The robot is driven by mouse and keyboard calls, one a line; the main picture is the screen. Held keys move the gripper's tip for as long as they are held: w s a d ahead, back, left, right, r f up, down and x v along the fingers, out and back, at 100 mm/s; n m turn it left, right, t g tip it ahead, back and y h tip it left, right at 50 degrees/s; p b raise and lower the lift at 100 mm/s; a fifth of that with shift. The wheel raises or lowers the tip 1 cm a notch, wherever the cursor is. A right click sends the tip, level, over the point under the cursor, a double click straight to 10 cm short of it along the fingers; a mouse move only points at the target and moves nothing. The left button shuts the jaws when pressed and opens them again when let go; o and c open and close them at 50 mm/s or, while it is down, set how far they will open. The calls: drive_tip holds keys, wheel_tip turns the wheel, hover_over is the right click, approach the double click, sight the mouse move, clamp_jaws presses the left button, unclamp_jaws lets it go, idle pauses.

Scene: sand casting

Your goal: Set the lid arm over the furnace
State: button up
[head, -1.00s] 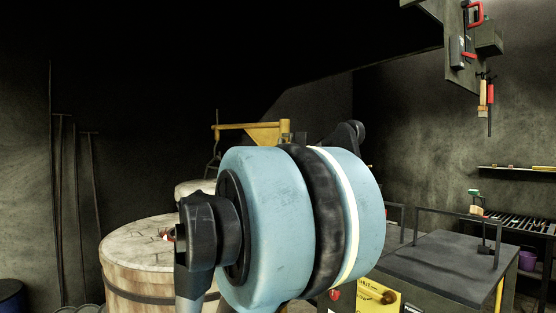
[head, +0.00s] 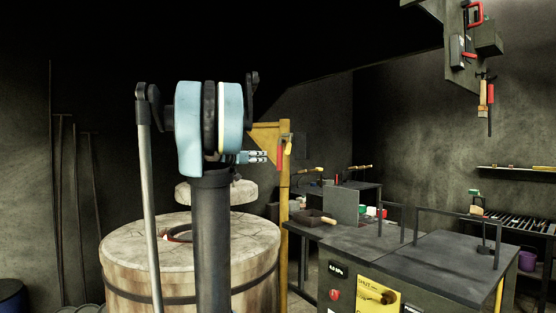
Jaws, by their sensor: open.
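The furnace (head: 130,262) is a wide, pale drum with a dark band, at the lower left; a reddish opening shows in its top, partly hidden by my arm. The yellow lid arm (head: 266,133) is a bracket on an upright post right of the furnace; my arm hides its left part. The pale round lid (head: 243,192) shows behind my arm at the furnace's far edge; I cannot tell whether it touches the furnace. My gripper (head: 262,157), small and grey, is open just below the bracket, left of the post and its red handle (head: 280,156). I cannot tell whether it touches them.
A dark workbench (head: 400,252) with a control panel and a yellow sign (head: 378,295) stands to the right. Long rods lean on the left wall. A tool rack (head: 510,222) stands at the far right.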

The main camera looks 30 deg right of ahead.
sight(278, 155)
drive_tip(key=x, duration=1.7)
drive_tip(key=shift+c, duration=0.3)
clamp_jaws()
